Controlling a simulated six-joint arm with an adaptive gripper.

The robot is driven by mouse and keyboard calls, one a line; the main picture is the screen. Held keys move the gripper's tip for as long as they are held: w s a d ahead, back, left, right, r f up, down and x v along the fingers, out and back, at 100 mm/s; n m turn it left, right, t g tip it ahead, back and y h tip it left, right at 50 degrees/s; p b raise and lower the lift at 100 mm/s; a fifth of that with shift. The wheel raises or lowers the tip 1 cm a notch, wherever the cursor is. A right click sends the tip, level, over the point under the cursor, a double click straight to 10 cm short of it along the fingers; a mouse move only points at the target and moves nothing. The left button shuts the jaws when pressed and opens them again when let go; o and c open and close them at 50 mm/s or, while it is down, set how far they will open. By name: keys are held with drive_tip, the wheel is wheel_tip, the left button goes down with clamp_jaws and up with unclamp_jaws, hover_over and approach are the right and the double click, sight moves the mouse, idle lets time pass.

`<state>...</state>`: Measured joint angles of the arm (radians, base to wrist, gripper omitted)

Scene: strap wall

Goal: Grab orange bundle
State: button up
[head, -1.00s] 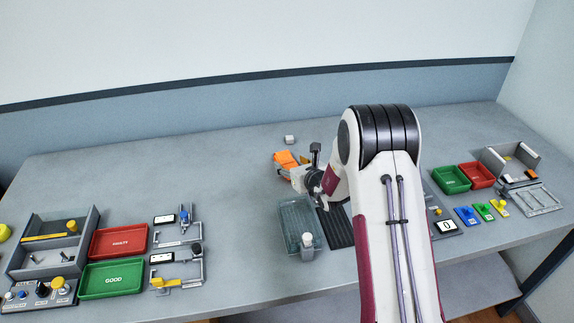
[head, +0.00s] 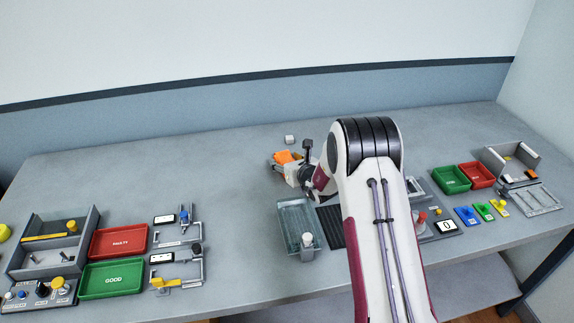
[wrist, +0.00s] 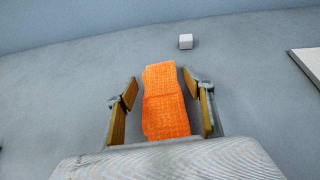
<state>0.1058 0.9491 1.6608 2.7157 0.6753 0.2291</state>
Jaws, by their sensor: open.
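The orange bundle (wrist: 165,100) is a bright, woven-looking strip with a crease across it. In the wrist view it lies between the two open fingers of my gripper (wrist: 167,92), with a gap on each side. Its near end is hidden by my gripper's body. In the head view the orange bundle (head: 285,157) shows at the back middle of the table, just beyond my gripper (head: 277,166), which partly covers it.
A small white block (head: 290,139) stands behind the bundle; it also shows in the wrist view (wrist: 186,41). A clear tray (head: 297,222) lies in front of my gripper. Red (head: 119,242) and green (head: 112,279) trays stand at left. The table left of the bundle is clear.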

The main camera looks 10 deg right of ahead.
sight(286, 160)
drive_tip(key=c, duration=1.2)
drive_tip(key=shift+c, duration=0.2)
drive_tip(key=shift+r, duration=0.2)
drive_tip(key=shift+r, duration=4.85)
